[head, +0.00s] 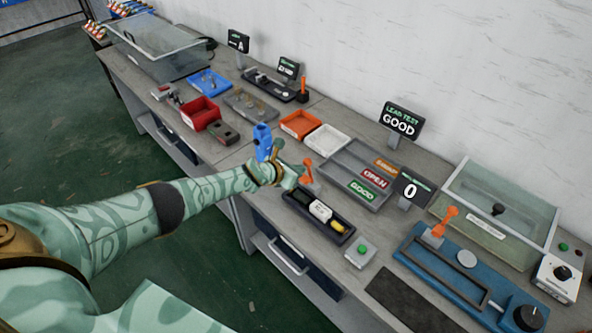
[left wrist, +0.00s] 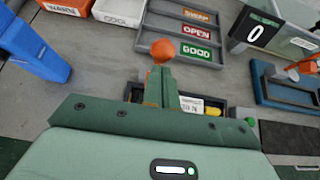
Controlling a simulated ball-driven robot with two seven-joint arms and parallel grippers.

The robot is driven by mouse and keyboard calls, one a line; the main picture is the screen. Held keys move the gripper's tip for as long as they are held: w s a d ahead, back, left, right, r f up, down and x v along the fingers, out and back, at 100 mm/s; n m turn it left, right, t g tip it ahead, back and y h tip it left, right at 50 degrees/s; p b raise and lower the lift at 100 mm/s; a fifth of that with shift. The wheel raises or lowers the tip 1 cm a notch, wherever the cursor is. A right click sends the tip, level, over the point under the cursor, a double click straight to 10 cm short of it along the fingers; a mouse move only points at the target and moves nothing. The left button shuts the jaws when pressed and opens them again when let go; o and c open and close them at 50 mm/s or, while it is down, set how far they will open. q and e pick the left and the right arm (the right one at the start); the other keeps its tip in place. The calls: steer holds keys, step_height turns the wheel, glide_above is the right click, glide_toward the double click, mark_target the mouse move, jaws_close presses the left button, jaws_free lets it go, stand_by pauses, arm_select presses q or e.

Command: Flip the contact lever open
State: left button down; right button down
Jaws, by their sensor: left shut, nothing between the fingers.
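An orange lever with a round knob (head: 307,163) stands up behind the black contact tray (head: 302,217). In the left wrist view its knob (left wrist: 162,50) shows just past my fingertips, and part of its stem is hidden behind them. My left gripper (head: 292,178) is shut and empty, close beside the lever; I cannot tell whether it touches it. The shut fingers also show in the left wrist view (left wrist: 163,80). The black tray holds dark, white-labelled and yellow pieces. My right gripper is not in view.
A blue upright holder (head: 263,140) stands just behind my left wrist. Orange (head: 301,123) and white (head: 326,140) bins and a grey sorting tray (head: 341,173) lie behind. A blue fixture (head: 468,266) with another orange lever (head: 445,220) is on the right, past a green-button box (head: 360,250).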

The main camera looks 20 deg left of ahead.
mark_target(307, 160)
arm_select(q)
steer(key=w, duration=0.1)
steer(key=w+d+r, duration=0.1)
steer(key=shift+w+b, duration=0.3)
steer(key=shift+w+d+r+b, duration=0.25)
steer(key=shift+w+r+b, duration=0.05)
steer(key=shift+w, duration=0.3)
steer(key=shift+w+r, duration=0.1)
steer(key=shift+r, duration=0.05)
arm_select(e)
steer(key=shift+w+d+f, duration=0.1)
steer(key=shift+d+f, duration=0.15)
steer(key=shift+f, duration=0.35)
arm_select(q)
steer(key=shift+w+d+r, duration=0.1)
steer(key=shift+r, duration=0.1)
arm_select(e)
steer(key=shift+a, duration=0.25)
arm_select(q)
steer(key=shift+r, duration=0.1)
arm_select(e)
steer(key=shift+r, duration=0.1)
